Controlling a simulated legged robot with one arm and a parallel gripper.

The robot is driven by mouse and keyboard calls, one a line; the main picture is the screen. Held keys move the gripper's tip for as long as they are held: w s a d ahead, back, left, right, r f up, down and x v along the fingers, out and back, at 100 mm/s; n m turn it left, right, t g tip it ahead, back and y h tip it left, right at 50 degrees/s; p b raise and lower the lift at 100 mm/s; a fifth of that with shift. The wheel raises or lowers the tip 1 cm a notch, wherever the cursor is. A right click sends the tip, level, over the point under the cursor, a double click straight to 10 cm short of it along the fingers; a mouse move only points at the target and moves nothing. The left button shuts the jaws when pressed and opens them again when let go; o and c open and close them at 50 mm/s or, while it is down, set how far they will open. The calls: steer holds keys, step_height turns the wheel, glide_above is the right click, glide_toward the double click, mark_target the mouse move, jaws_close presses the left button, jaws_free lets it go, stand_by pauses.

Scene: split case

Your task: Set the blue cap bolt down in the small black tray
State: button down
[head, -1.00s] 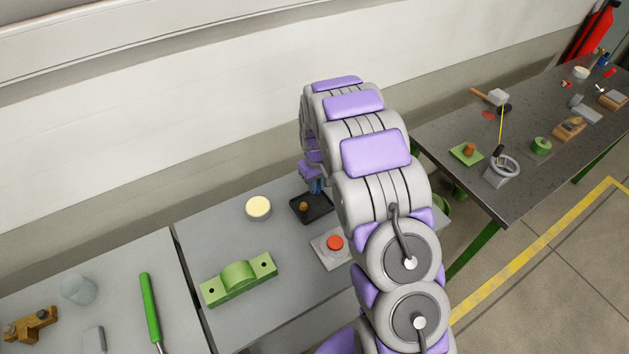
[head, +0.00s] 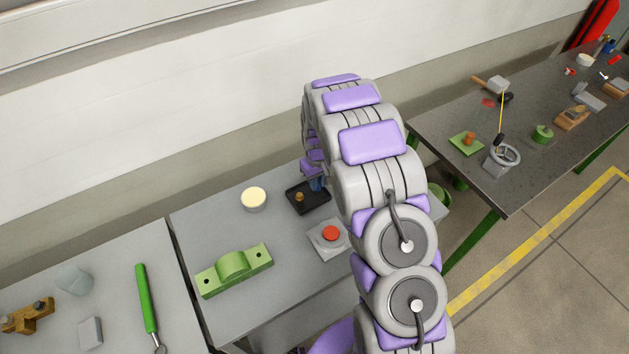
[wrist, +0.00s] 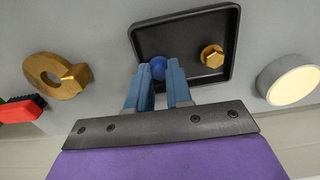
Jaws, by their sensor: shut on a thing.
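The small black tray (head: 318,205) lies on the grey table near the wall, partly hidden by my arm. It also shows in the wrist view (wrist: 185,26), where it fills the top middle. My gripper (wrist: 161,66) is shut on the blue cap bolt (wrist: 158,68), whose round blue head shows between the fingertips. The fingertips and bolt overlap the tray's near part in the wrist view; I cannot tell whether the bolt touches the tray floor. In the head view the gripper (head: 317,184) is by the tray's back right side, mostly hidden.
A brass hex bolt (wrist: 211,56) sits in the tray beside my gripper. A cream-topped round tin (wrist: 290,82), a brass ring-shaped part (wrist: 55,76) and a red-topped part (wrist: 20,110) are around the tray. A green bracket (head: 234,269) and red button (head: 330,233) are nearer.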

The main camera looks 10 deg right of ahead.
steer(key=shift+d+f, duration=0.1)
steer(key=shift+f, duration=0.05)
steer(key=shift+a+f, duration=0.25)
steer(key=shift+a, duration=0.35)
steer(key=c, duration=1.3)
jaws_free()
steer(key=o, duration=0.4)
steer(key=shift+d, duration=0.4)
steer(key=shift+c, duration=0.2)
steer(key=shift+a+r, duration=0.2)
steer(key=shift+r, duration=0.3)
step_height(320, 180, up, 16)
steer(key=p, duration=0.2)
steer(key=s+r+m, duration=0.1)
steer(key=s+r, duration=0.6)
steer(key=s, duration=0.2)
steer(key=s+r+m+g, duration=0.1)
steer(key=s+r, duration=0.1)
steer(key=s, duration=1.4)
steer(key=s+r+m+g, duration=0.1)
steer(key=s+r, duration=0.1)
steer(key=s, duration=1.5)
steer(key=shift+m+b, duration=0.3)
steer(key=shift+b, duration=0.1)
